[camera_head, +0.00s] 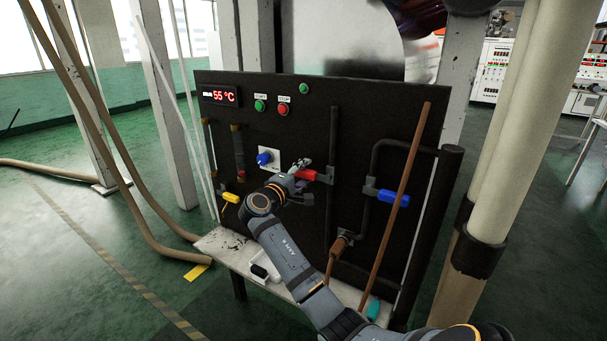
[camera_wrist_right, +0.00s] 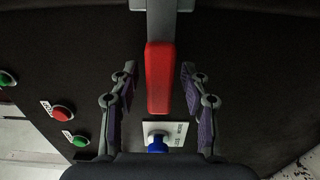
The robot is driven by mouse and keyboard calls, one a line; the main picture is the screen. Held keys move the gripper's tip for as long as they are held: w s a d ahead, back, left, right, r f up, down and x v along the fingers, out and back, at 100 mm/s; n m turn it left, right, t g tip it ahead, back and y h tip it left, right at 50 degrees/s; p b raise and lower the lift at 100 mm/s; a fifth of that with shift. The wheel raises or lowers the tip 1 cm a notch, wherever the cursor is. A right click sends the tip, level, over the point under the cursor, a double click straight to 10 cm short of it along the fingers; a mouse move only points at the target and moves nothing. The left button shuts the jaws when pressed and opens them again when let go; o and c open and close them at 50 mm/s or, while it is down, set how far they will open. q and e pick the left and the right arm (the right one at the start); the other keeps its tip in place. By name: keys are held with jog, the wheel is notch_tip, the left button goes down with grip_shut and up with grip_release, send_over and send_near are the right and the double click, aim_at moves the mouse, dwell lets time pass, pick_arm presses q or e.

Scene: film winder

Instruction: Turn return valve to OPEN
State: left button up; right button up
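A black panel (camera_head: 270,125) carries several valves with coloured handles. I cannot read a label that marks the return valve. A red valve handle (camera_head: 307,174) sticks out to the left from a dark vertical pipe. My right gripper (camera_head: 300,180) is at this handle. In the right wrist view, the red handle (camera_wrist_right: 159,85) lies between the two spread fingers of my right gripper (camera_wrist_right: 158,72), with a gap on each side. A blue valve handle (camera_head: 394,198) is farther right, and a yellow handle (camera_head: 231,197) is at the lower left. My left gripper is not in view.
A blue knob (camera_head: 264,158) on a white plate sits left of the red handle. Green and red buttons and a 55 °C display (camera_head: 219,96) are above. A brown pipe (camera_head: 395,205) slants across the panel's right side. A worn ledge (camera_head: 222,246) runs below.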

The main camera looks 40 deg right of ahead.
grip_shut()
